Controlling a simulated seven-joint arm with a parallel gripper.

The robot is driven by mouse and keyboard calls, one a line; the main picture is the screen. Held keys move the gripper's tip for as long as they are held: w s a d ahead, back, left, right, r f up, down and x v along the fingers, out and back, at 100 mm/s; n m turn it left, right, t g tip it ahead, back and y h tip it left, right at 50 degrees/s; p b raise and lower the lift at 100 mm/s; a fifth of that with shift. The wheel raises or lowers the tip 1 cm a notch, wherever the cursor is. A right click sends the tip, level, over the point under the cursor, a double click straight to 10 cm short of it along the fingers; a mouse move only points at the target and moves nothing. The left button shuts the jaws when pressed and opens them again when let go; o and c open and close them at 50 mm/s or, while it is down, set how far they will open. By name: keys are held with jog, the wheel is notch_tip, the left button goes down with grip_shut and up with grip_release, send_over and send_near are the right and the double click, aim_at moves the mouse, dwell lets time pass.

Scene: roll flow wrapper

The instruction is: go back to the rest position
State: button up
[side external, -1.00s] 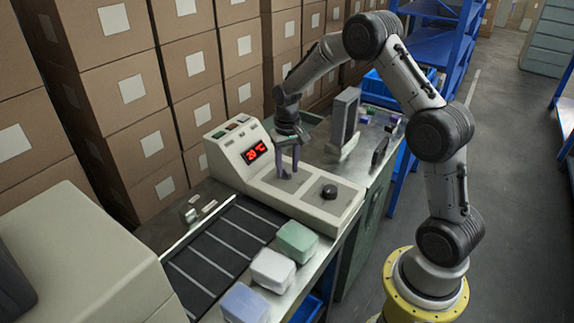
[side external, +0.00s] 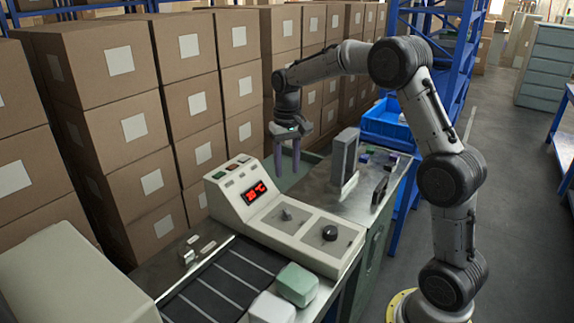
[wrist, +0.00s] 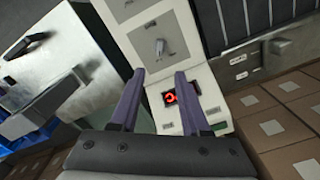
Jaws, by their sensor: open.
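My gripper (side external: 287,160) hangs in the air above the back of the control panel (side external: 285,222), with its two purple fingers pointing down, apart and empty. The wrist view shows the same open fingers (wrist: 160,103) with nothing between them. The panel is beige, with a red lit display (side external: 256,192), a small grey toggle (side external: 285,215) and a round black knob (side external: 330,233). In the wrist view the toggle (wrist: 160,46) and part of the red display (wrist: 169,97) show beyond the fingertips. The fingers are clear of the panel.
Stacked cardboard boxes (side external: 120,130) line the back. A grey upright block (side external: 344,157) stands on the metal table behind the panel. A blue bin (side external: 386,122) sits beyond.

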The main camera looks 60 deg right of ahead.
jog(key=shift+a+r, duration=0.1)
jog(key=s+a+r+n+t, duration=0.3)
jog(key=s+a+r+t, duration=0.1)
jog(key=s+a+r, duration=0.75)
jog(key=s+a+f+n, duration=0.1)
jog(key=s+f, duration=0.1)
jog(key=s, duration=0.5)
jog(key=s+a+f+n+t, duration=0.1)
jog(key=s+f+n, duration=0.1)
jog(key=s, duration=0.6)
jog(key=shift+s+a+f+t, duration=0.15)
jog(key=shift+s+f+t, duration=0.15)
jog(key=shift+f, duration=0.35)
